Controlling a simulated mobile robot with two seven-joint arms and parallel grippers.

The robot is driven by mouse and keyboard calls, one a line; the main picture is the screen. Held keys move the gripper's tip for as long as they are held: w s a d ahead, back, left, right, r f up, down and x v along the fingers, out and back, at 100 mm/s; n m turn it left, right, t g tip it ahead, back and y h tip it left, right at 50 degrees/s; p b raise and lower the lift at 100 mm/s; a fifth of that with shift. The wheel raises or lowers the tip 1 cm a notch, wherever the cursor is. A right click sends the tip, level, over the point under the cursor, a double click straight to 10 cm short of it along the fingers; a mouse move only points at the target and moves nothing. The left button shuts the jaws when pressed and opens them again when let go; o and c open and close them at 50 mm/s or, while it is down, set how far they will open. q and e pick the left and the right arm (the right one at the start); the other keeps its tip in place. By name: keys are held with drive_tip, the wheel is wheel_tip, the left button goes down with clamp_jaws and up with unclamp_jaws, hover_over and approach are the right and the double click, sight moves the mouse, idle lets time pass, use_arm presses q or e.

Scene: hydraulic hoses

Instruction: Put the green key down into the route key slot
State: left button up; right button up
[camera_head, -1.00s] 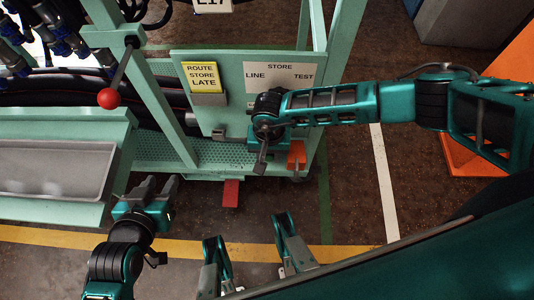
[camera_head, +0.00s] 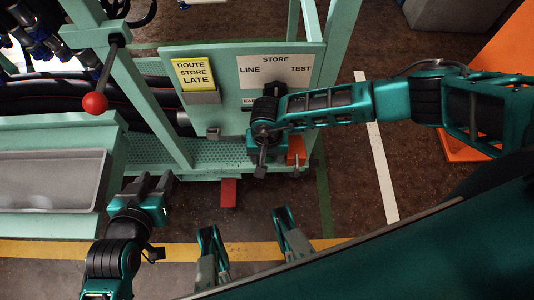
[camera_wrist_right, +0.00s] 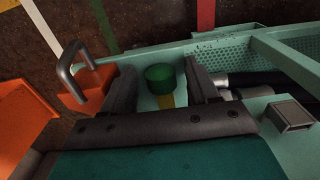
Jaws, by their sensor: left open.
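The green key (camera_wrist_right: 160,78) shows in the right wrist view as a round green knob with a yellow strip below it. My right gripper (camera_wrist_right: 161,70) has its two fingers on either side of the knob, with a visible gap at each side. In the head view the right gripper (camera_head: 262,160) is low in front of the panel, and its wrist hides the key. A small grey square socket (camera_head: 213,132), perhaps the route key slot, is on the panel to its left; it also shows in the right wrist view (camera_wrist_right: 290,115). My left gripper (camera_head: 152,188) is open and empty, low left.
A yellow "ROUTE STORE LATE" card (camera_head: 194,72) sits in a holder on the panel. An orange block with a grey handle (camera_wrist_right: 85,88) is beside the right gripper. A red ball lever (camera_head: 95,103) and grey tray (camera_head: 50,182) are at left. A red tab (camera_head: 228,193) hangs below the shelf.

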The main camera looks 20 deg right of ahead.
drive_tip(key=shift+r+p, duration=0.25)
drive_tip(key=shift+p, duration=0.05)
wheel_tip(320, 180, up, 12)
drive_tip(key=p, duration=0.3)
drive_tip(key=shift+r, duration=0.2)
